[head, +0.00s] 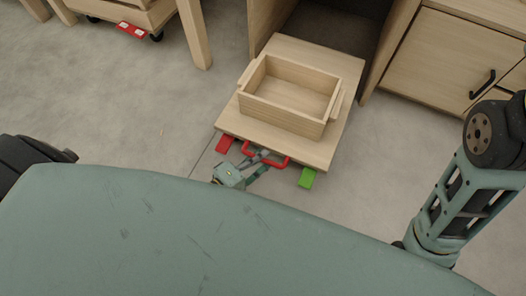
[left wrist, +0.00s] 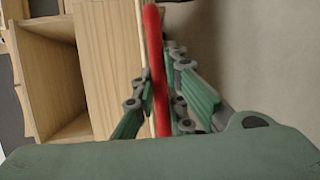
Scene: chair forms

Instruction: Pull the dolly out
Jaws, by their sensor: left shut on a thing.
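A flat wooden dolly (head: 333,61) lies low on the floor in the head view, its back part inside a dark bay of the wooden cabinet. An open wooden box (head: 278,111) with side handles sits on it. The dolly's front edge carries a red handle (head: 266,152), with a red tab (head: 225,144) to its left and a green tab (head: 307,178) to its right. My left gripper (head: 262,158) is at the handle. In the left wrist view its fingers (left wrist: 160,98) are shut around the red handle bar (left wrist: 157,70). My right gripper is out of view.
A wooden cabinet door (head: 438,62) with a black handle stands right of the bay. The grey floor (head: 140,110) to the left is clear.

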